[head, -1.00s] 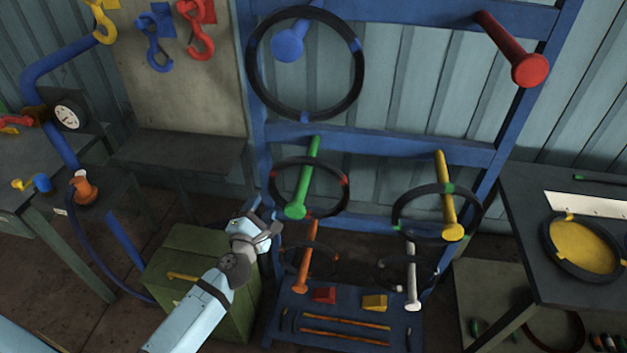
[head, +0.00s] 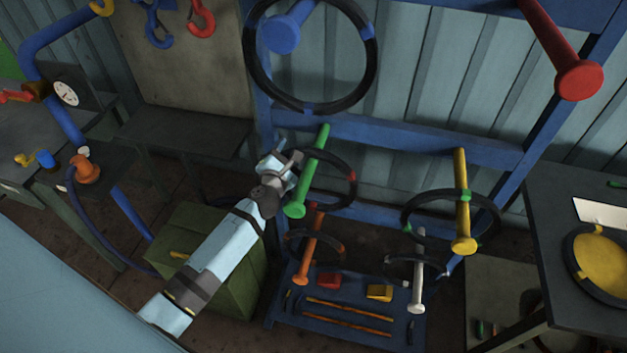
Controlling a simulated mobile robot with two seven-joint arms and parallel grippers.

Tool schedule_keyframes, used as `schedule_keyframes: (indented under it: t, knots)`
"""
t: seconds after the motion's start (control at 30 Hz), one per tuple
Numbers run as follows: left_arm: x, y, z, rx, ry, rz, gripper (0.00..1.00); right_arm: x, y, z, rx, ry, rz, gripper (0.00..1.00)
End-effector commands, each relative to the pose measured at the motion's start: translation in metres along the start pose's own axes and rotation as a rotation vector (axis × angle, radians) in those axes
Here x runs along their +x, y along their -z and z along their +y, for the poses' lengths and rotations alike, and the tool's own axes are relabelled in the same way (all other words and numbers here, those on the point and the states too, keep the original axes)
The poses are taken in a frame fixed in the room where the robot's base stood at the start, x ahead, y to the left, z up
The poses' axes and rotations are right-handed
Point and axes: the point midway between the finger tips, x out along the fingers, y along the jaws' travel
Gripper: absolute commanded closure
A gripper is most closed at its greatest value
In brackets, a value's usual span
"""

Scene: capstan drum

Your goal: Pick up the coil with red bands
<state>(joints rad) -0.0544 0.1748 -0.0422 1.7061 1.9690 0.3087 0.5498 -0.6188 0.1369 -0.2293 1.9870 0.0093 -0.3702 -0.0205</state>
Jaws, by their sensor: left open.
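The coil with red bands (head: 345,196) is a black ring hanging on the green peg (head: 310,172) in the middle of the blue rack. One red band shows on its right side. My left gripper (head: 288,158) is open at the left side of this coil, beside the green peg, and hides the coil's left part. I cannot tell whether the jaws touch the coil or stand around it. My right gripper is not in view.
A blue-banded coil (head: 374,70) hangs above on a blue peg (head: 283,36). A green-banded coil (head: 487,236) hangs on the yellow peg (head: 461,200). Below are an orange peg (head: 308,255) and a white peg (head: 418,275). A green box (head: 225,290) stands beneath my left arm.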

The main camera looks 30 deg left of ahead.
Motion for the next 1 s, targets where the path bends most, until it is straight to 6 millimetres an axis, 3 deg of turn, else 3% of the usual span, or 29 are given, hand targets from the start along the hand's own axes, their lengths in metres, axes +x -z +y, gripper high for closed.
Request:
schedule_keyframes:
  t: [0.3, 0.53, 1.0]
  knots:
    - [0.0081, 0.0004, -0.0003, 0.001, 0.000, 0.000, 0.51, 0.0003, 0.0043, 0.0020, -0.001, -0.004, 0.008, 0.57]
    - [0.0080, 0.0003, -0.0004, 0.001, 0.000, 0.000, 1.00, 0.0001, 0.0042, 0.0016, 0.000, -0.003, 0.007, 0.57]
    - [0.0079, 0.0002, -0.0003, 0.001, 0.000, 0.000, 1.00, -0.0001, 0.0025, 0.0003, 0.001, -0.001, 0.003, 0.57]
